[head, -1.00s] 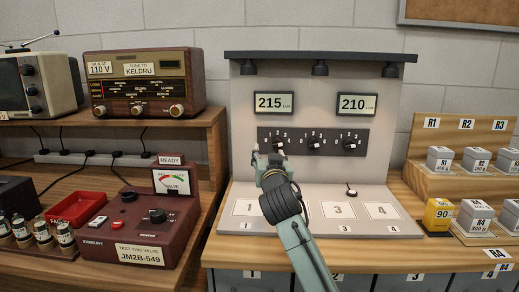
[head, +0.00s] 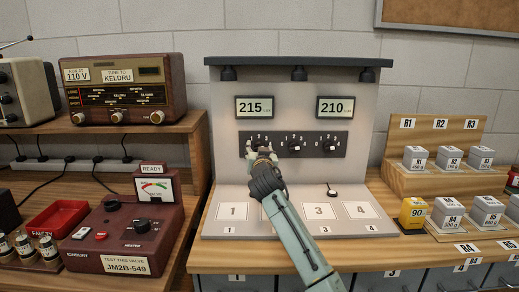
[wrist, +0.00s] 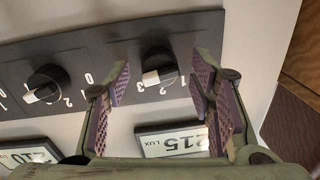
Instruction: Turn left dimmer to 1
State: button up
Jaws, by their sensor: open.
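The left dimmer (head: 258,142) is a black knob with a white mark on the dark panel (head: 276,152), under the display reading 215 lux (head: 254,107). In the wrist view, which is upside down, the left dimmer (wrist: 159,62) shows between my fingertips, with numbers around it. I cannot tell surely which number its mark points at. My gripper (head: 261,157) is open in front of it, its purple-padded fingers (wrist: 160,74) on either side. Contact is not visible. The middle dimmer (head: 295,146) and right dimmer (head: 332,145) sit to the right.
A second display (head: 335,107) reads 210 lux. A small upright toggle (head: 331,190) and numbered white squares are on the ledge below. A maroon valve tester (head: 123,235) stands left; a yellow block (head: 413,211) and grey weights stand right. Space in front of the panel is clear.

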jog(key=shift+c, duration=0.2)
jog(key=c, duration=1.1)
jog(key=shift+c, duration=0.2)
jog(key=shift+f+n, duration=0.1)
jog(key=shift+n, duration=0.3)
jog(key=shift+a+n+g+h+p, duration=0.15)
jog(key=shift+n+h+p, duration=0.5)
jog(key=shift+n, duration=4.7)
jog(key=shift+d+n+g+h+p, duration=0.2)
jog(key=shift+n+p, duration=0.75)
jog(key=shift+n, duration=4.4)
jog(key=shift+a, duration=0.2)
